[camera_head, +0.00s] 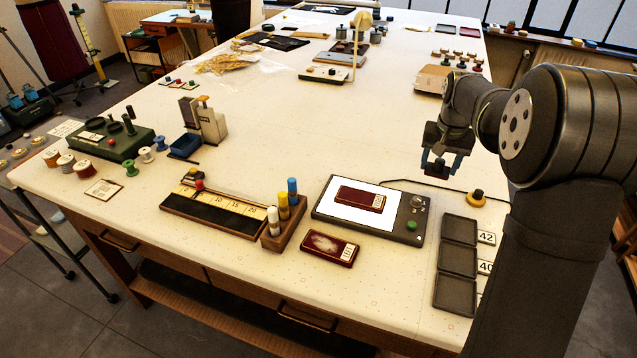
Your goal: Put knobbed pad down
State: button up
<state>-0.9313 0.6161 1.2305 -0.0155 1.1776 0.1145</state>
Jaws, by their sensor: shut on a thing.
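My gripper (438,170) hangs above the right part of the table, behind the light panel's right corner. Its bluish fingers are shut on a small dark thing with a reddish part (438,166), which looks to be the knobbed pad. Most of it is hidden between the fingers, and its shape is hard to make out. It appears held clear of the table (330,115).
A light panel (325,212) carries a dark red card; another card (329,248) lies in front. Dark trays (458,260) with number tags stand at right. A yellow disc with a dark knob (476,198) sits near the gripper. The table's middle is clear.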

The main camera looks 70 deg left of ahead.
jog(key=s+a+r+n, duration=0.1)
jog(key=s+a+n, duration=0.2)
jog(key=s+a, duration=0.5)
jog(key=s+a+r+n, duration=0.2)
jog(key=s+a, duration=0.2)
jog(key=s, duration=0.8)
send_over(302, 182)
jog(key=d, duration=0.1)
jog(key=shift+g, duration=0.3)
notch_tip(302, 182, down, 7)
jog(key=shift+w+r, duration=0.1)
jog(key=shift+r, duration=0.05)
jog(key=shift+s+a+f, duration=0.2)
jog(key=shift+f, duration=2)
jog(key=o, duration=0.4)
jog(key=shift+f, duration=0.15)
jog(key=o, duration=0.5)
jog(key=r, duration=0.4)
jog(key=d+r, duration=0.1)
jog(key=r, duration=0.7)
jog(key=shift+s+d+r, duration=0.15)
jog(key=shift+s+d, duration=0.05)
